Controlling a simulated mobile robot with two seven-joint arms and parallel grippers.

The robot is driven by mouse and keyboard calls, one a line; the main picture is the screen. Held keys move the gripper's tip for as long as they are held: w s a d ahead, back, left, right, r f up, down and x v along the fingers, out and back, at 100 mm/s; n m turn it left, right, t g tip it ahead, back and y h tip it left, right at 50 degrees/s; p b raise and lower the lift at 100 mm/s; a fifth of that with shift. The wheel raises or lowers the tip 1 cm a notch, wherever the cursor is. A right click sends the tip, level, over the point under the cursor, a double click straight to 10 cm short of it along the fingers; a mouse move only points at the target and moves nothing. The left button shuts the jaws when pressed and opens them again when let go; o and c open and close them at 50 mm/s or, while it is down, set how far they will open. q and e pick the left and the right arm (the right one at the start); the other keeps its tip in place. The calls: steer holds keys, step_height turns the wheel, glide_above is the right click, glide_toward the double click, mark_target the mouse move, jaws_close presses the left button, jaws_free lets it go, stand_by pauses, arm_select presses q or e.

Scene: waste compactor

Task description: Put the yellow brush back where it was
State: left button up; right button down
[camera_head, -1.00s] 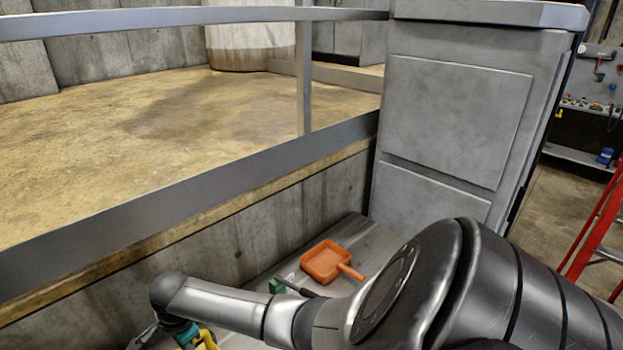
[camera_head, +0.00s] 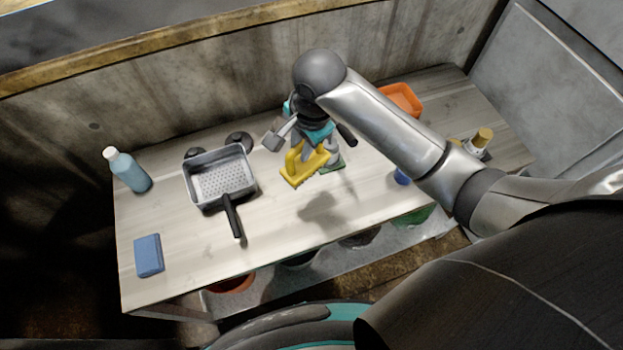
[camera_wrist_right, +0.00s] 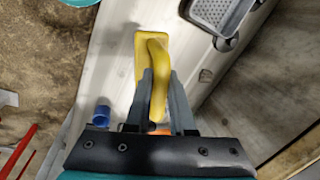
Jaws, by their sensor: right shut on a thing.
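The yellow brush (camera_head: 303,167) is in my right gripper (camera_head: 316,146), over the middle of the wooden table (camera_head: 180,245). A shadow lies on the table below and right of the brush, so it appears raised above the top. In the right wrist view, the fingers of the right gripper (camera_wrist_right: 160,100) are closed on the handle of the yellow brush (camera_wrist_right: 158,62), with its yellow block beyond them. A green-based object (camera_head: 335,166) shows just right of the brush, partly hidden. My left gripper is out of view.
A grey perforated pan (camera_head: 222,181) with a black handle is left of the brush. A blue bottle (camera_head: 129,172) and blue sponge (camera_head: 149,256) are farther left. An orange dustpan (camera_head: 403,98) and yellow-capped bottle (camera_head: 481,140) are right. The front middle of the table is clear.

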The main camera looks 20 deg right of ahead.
mark_target(308, 170)
step_height(308, 170, down, 11)
steer(key=shift+b, duration=0.85)
steer(key=shift+f+b, duration=0.5)
steer(key=shift+f, duration=1.65)
steer(key=shift+f, duration=0.15)
steer(key=c, duration=0.8)
jaws_free()
steer(key=shift+o, duration=0.2)
steer(key=r+p, duration=0.1)
steer(key=r, duration=0.3)
steer(key=s+r+p, duration=0.1)
steer(key=r, duration=0.3)
steer(key=s+d+r+p, duration=0.1)
steer(key=r, duration=0.3)
steer(key=shift+d, duration=0.1)
